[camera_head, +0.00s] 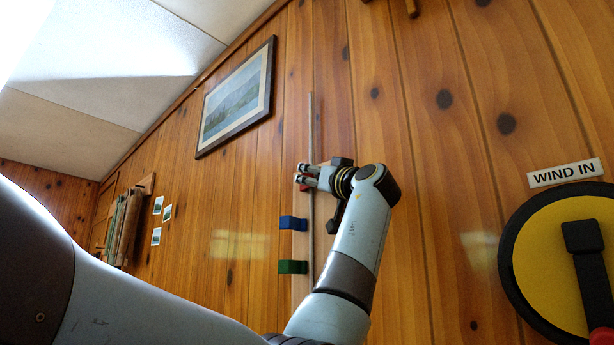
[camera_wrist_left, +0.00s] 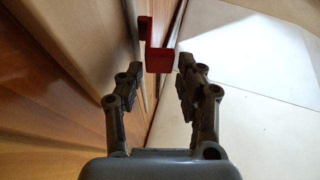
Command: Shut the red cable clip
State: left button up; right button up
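The red cable clip (camera_wrist_left: 158,60) shows in the left wrist view as an angular red piece with a notch, straight ahead of the fingers. In the head view only a small part of the red clip (camera_head: 304,187) shows beside my left gripper (camera_head: 301,174), which hides the rest. My left gripper (camera_wrist_left: 159,70) is open, with one finger on each side of the clip's near end. I cannot tell whether a finger touches it, or whether the clip is fully open. A grey cable (camera_head: 311,125) runs along the wall past the clip. My right gripper is not in view.
A blue clip (camera_head: 293,223) and a green clip (camera_head: 293,267) sit below on a pale wooden strip (camera_head: 300,243). A framed picture (camera_head: 236,97) hangs up left. A yellow and black dial (camera_head: 553,250) under a WIND IN sign (camera_head: 565,173) is at right.

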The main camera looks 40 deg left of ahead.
pick_arm(q)
jog(key=v, duration=0.9)
jog(key=shift+c, duration=0.2)
